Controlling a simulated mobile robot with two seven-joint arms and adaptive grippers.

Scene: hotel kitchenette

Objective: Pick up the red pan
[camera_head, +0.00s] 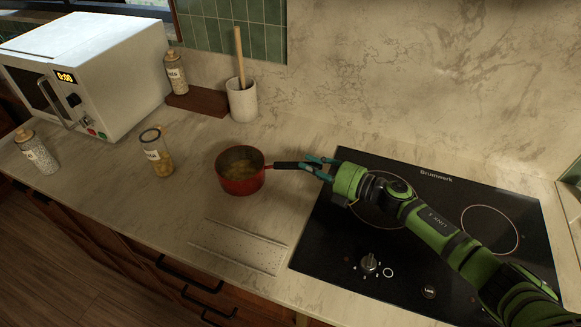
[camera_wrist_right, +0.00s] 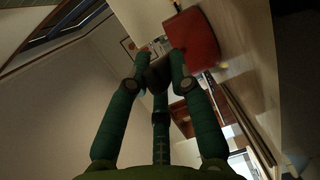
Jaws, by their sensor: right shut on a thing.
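The red pan (camera_head: 240,184) stands in the middle of the counter in the head view, left of the cooktop, with something yellowish-brown inside. Its dark handle (camera_head: 285,165) points right. My right gripper (camera_head: 308,164) is shut on that handle. In the right wrist view, the fingers of my right gripper (camera_wrist_right: 160,68) close around the dark handle end, and the red pan wall (camera_wrist_right: 192,40) shows just beyond. I cannot tell whether the pan touches the counter or hangs slightly above it. My left gripper is not in view.
A black cooktop (camera_head: 338,232) lies under my right arm. A glass jar (camera_head: 158,153), a white crock (camera_head: 242,104) with a wooden utensil and a microwave (camera_head: 110,65) stand to the left and behind. A pale ridged plate (camera_head: 238,247) lies in front. The counter between the jar and pan is clear.

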